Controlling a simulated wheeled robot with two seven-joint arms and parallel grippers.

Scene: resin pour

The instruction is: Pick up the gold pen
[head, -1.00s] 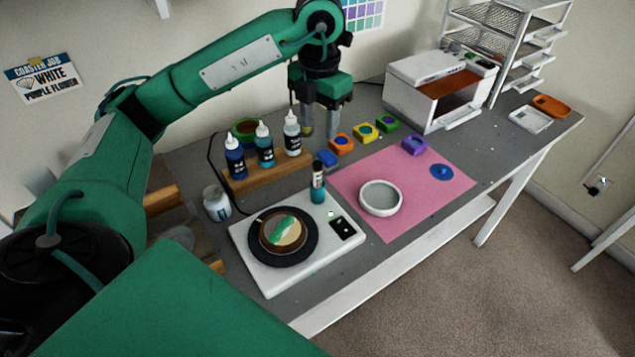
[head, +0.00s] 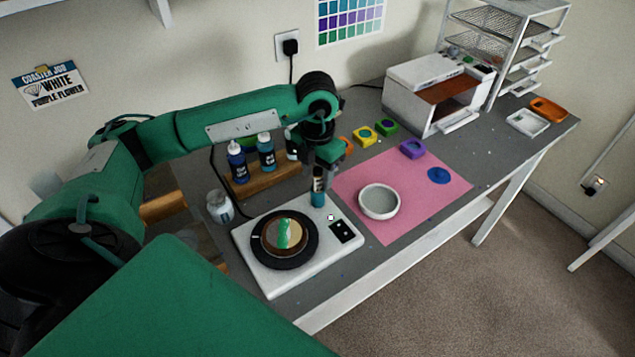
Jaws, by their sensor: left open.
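A small upright item (head: 318,198) stands at the back edge of the white turntable base. Its bottom is teal and its upper part dark. It may be the gold pen in a teal holder, but no clear gold shows at this size. My left gripper (head: 320,176) points down at its upper part, with the jaws open. The fingers partly hide the item, and I cannot tell whether they touch it. My right gripper is not in view.
The white base (head: 265,277) carries a black turntable with a round piece. A wooden rack (head: 262,185) of dropper bottles stands behind. A round white dish (head: 380,202) sits on the pink mat (head: 400,228). A white jar (head: 219,207) is at left. Small coloured molds line the mat's back.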

